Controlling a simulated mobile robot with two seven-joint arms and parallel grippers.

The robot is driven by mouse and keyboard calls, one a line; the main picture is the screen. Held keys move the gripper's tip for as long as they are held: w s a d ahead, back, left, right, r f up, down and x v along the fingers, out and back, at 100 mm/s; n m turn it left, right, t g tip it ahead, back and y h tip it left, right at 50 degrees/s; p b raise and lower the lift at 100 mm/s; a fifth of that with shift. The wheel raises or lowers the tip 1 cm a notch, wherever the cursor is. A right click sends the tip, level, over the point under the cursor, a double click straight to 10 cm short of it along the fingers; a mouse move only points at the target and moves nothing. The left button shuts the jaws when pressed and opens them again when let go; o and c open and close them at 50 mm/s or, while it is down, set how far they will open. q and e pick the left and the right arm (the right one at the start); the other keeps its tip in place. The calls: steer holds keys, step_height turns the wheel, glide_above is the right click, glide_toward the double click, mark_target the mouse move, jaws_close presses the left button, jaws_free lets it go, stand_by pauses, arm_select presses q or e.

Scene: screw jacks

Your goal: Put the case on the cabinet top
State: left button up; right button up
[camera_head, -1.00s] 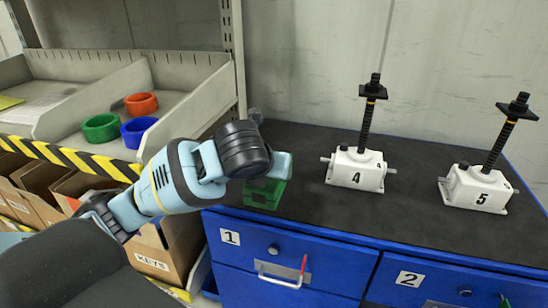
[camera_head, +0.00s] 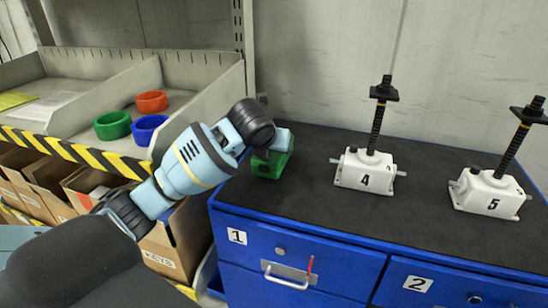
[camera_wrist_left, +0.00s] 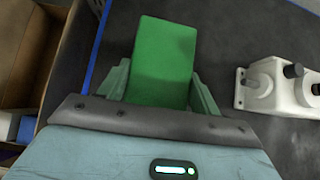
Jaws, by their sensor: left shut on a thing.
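The green case (camera_head: 273,162) is at the left end of the dark cabinet top (camera_head: 315,200), near its left edge. In the left wrist view the case (camera_wrist_left: 163,62) sits between the fingers of my left gripper (camera_wrist_left: 160,85). The gripper is shut on it. In the head view my left gripper (camera_head: 272,147) covers part of the case. The case appears at or very close to the surface; I cannot tell whether it touches. My right gripper is not in view.
White screw jack 4 (camera_head: 366,171) and jack 5 (camera_head: 490,193) stand to the right on the cabinet top. Blue drawers (camera_head: 290,255) are below. A shelf with red, green and blue rings (camera_head: 113,125) and cardboard boxes (camera_head: 175,245) is at left. The top between case and jack 4 is clear.

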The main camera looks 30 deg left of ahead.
arm_select(q)
steer(key=shift+f, duration=1.5)
steer(key=shift+d+f, duration=0.1)
steer(key=shift+f, duration=0.05)
steer(key=o, duration=1.3)
steer(key=shift+s+f, duration=0.1)
steer(key=shift+r, duration=0.2)
steer(key=shift+s+r, duration=0.25)
steer(key=v, duration=1.1)
steer(key=shift+s+d, duration=0.1)
